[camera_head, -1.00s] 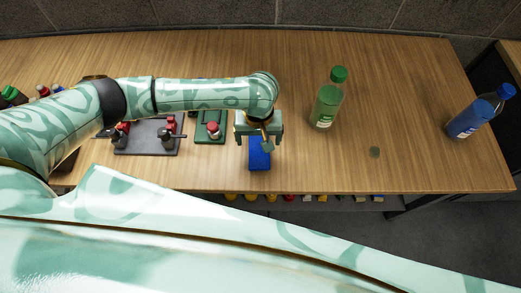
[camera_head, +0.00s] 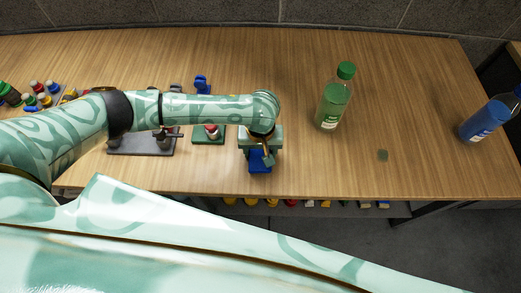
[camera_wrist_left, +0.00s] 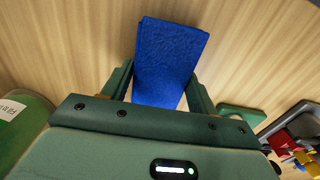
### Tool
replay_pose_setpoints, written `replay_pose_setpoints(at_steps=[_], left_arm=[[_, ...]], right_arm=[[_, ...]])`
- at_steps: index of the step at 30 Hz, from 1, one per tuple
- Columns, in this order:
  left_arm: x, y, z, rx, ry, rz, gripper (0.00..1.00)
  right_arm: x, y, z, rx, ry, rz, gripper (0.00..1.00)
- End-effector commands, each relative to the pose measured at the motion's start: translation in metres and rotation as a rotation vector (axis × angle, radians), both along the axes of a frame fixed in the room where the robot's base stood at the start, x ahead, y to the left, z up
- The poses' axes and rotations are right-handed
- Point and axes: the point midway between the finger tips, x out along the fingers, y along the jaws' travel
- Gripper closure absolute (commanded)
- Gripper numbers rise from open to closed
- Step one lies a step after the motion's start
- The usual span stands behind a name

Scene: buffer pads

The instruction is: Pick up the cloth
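The blue cloth (camera_head: 260,166) lies near the front edge of the table in the head view, partly hidden by my left gripper (camera_head: 261,152). In the left wrist view the cloth (camera_wrist_left: 168,60) is a folded blue strip running between the two green fingers of my left gripper (camera_wrist_left: 162,82). One finger is on each side of it, set apart and close to its edges. I cannot tell whether the fingers touch it. My right gripper is not in view.
A green bottle (camera_head: 333,100) stands right of my left gripper, and a blue bottle (camera_head: 485,121) is at the far right. A grey tray (camera_head: 140,145) and a green pad (camera_head: 207,139) are to the left. The back middle is clear.

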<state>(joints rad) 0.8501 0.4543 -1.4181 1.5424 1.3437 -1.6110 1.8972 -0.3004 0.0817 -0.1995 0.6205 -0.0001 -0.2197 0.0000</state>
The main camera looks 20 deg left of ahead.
Motion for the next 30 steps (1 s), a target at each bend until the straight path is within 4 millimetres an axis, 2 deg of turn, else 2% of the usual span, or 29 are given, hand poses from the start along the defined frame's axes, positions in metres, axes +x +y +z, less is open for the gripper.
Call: replay_pose_setpoints(at_steps=[11, 14, 18, 26, 30], left_arm=[[0.000, 0.000, 0.004, 0.000, -0.001, 0.001, 0.64], [0.000, 0.000, 0.014, 0.000, -0.001, 0.001, 0.64], [0.000, 0.000, 0.041, 0.000, -0.002, 0.000, 0.64], [-0.013, -0.050, 0.100, -0.004, -0.003, -0.005, 0.64], [-0.025, -0.088, 0.114, -0.003, 0.000, -0.005, 0.64]], right_arm=[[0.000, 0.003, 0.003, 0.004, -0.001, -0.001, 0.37], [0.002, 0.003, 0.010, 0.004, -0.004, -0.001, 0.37], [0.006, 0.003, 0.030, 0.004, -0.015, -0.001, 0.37], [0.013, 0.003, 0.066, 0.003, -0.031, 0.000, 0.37], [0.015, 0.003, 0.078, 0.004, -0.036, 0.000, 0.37]])
